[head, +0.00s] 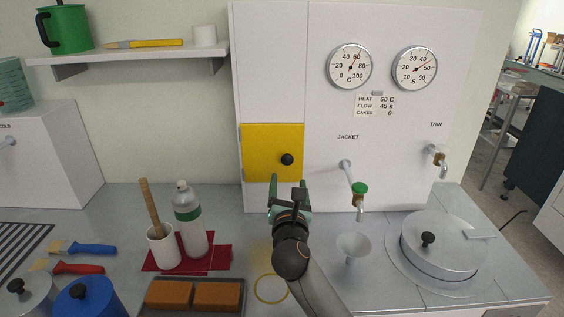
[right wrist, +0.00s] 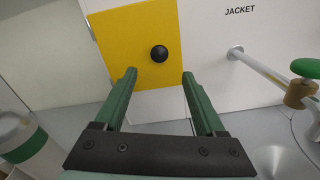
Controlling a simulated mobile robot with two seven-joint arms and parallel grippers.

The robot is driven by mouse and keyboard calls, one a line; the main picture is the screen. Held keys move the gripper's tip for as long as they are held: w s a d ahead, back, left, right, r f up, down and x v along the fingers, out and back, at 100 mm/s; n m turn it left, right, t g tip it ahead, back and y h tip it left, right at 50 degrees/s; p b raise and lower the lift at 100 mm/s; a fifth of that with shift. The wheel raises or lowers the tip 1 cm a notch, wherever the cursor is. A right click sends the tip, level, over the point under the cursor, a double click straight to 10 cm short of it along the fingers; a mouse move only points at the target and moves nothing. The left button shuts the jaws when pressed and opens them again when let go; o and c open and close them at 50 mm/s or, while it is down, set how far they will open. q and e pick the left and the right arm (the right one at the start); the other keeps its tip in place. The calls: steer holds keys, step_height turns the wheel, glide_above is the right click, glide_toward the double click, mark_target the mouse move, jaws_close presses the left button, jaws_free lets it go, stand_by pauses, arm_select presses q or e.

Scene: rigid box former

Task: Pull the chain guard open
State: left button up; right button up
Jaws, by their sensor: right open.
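The chain guard appears to be the yellow square door (head: 262,150) on the lower left of the white cabinet front. It sits flush and looks closed, with a round black knob (head: 287,159) near its right edge. In the right wrist view, the yellow door (right wrist: 130,40) and its black knob (right wrist: 159,54) are ahead, beyond the fingertips. My right gripper (head: 288,182) is open and empty, just below and in front of the knob. In the right wrist view, the gripper (right wrist: 159,76) has the knob between its two green fingers' lines, not touching. My left gripper is not in view.
A green-handled tap (head: 359,190) sticks out right of the door, above a funnel (head: 352,246). A bottle (head: 189,220) and a white cup with a wooden handle (head: 163,246) stand left. A round lidded pan (head: 440,245) is at right. A tray (head: 240,285) lies in front.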

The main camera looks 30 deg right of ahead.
mark_target(287, 161)
steer(key=x, duration=1)
jaws_close()
stand_by(0.4)
stand_by(0.9)
